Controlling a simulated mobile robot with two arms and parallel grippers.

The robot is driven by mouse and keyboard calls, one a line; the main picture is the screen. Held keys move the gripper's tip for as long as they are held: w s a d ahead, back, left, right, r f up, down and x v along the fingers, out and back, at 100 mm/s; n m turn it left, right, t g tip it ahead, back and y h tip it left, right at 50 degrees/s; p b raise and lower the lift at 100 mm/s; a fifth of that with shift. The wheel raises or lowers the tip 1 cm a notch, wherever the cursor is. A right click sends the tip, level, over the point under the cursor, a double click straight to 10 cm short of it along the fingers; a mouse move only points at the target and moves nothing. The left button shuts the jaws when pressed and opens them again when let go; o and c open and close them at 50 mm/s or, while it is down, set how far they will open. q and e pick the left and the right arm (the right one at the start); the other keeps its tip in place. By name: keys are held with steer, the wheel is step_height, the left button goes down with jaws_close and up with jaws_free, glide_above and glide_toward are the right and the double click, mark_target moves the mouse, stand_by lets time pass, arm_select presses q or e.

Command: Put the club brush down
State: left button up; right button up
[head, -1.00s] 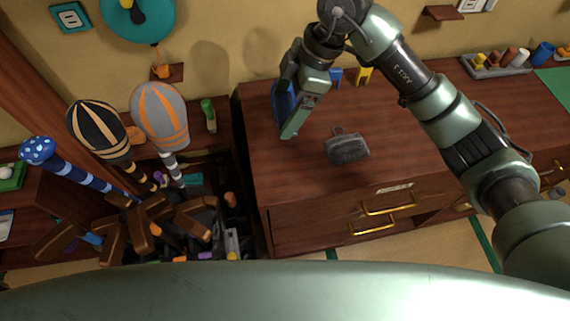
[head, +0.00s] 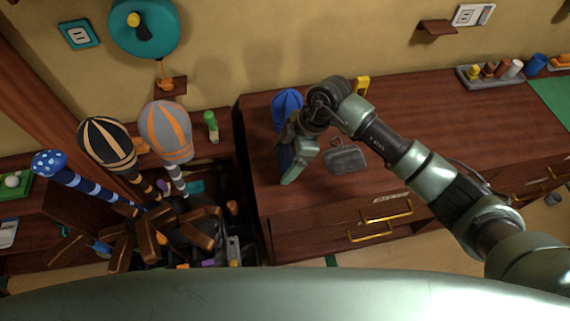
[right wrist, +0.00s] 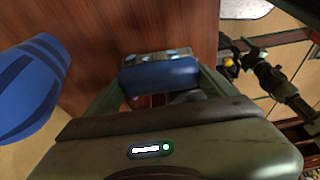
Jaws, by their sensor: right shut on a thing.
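My right gripper (head: 287,172) is over the left part of the brown cabinet top (head: 410,120), near its front-left corner. It is shut on a blue thing, seemingly the club brush (head: 284,155), mostly hidden by the gripper in the head view. In the right wrist view the brush (right wrist: 160,76) shows as a blue bar between the fingers, with a greyish speckled strip along its far side. I cannot tell whether it touches the cabinet top. My left gripper is not in view.
A blue striped club cover (head: 287,103) is just behind the gripper. A grey block with a loop (head: 346,160) lies to its right. Covered clubs (head: 166,132) stand in a bag left of the cabinet. A tray of small items (head: 490,76) is at the back right.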

mark_target(285, 169)
steer(key=shift+f, duration=0.75)
step_height(285, 169, down, 3)
steer(key=shift+r+p, duration=0.1)
steer(key=shift+p, duration=0.8)
steer(key=shift+f, duration=0.35)
steer(key=shift+f, duration=0.1)
